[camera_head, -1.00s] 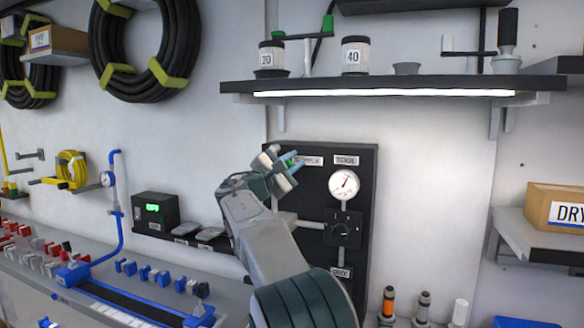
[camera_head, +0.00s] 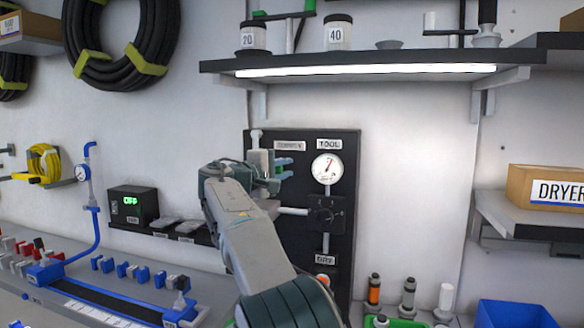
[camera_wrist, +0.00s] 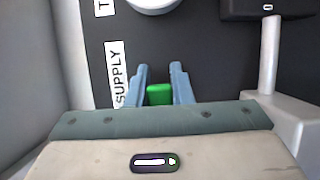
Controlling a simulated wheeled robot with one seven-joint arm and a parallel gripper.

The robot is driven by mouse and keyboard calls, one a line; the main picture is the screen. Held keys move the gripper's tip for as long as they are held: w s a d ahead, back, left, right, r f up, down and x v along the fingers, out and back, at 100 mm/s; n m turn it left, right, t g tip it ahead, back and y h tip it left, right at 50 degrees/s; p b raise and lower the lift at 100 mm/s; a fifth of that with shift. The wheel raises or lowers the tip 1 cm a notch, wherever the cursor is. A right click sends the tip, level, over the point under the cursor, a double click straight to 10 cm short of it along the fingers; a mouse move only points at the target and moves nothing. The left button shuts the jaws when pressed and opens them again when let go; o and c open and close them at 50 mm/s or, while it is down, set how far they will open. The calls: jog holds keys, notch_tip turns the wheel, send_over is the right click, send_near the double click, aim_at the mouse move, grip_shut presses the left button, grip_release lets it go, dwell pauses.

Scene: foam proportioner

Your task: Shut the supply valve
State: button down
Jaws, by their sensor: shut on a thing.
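The supply valve's green handle (camera_wrist: 159,95) shows between the two blue-grey fingers of my gripper (camera_wrist: 160,88) in the wrist view. My gripper is shut on it. The handle is mostly hidden behind the fingers and palm. In the head view my gripper (camera_head: 284,168) is at the left part of the black panel (camera_head: 345,150), just below the SUPPLY label (camera_head: 289,146). The label also shows beside the fingers in the wrist view (camera_wrist: 117,75). The valve body is hidden by my gripper.
Right of my gripper are a round gauge (camera_head: 327,168) under the TOOL label and a black knob (camera_head: 327,215) joined by grey pipes. A lit shelf (camera_head: 365,70) juts out above the panel. Bottles (camera_head: 408,297) stand below. A small box with a green display (camera_head: 131,205) is at left.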

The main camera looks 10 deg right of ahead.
jog(key=shift+f, duration=0.2)
dwell(0.4)
jog(key=c, duration=1.3)
grip_release()
jog(key=shift+a, duration=0.15)
jog(key=b+v, duration=0.2)
jog(key=v, duration=1.1)
jog(key=shift+s+a+r, duration=0.1)
jog(key=shift+s+a, duration=0.15)
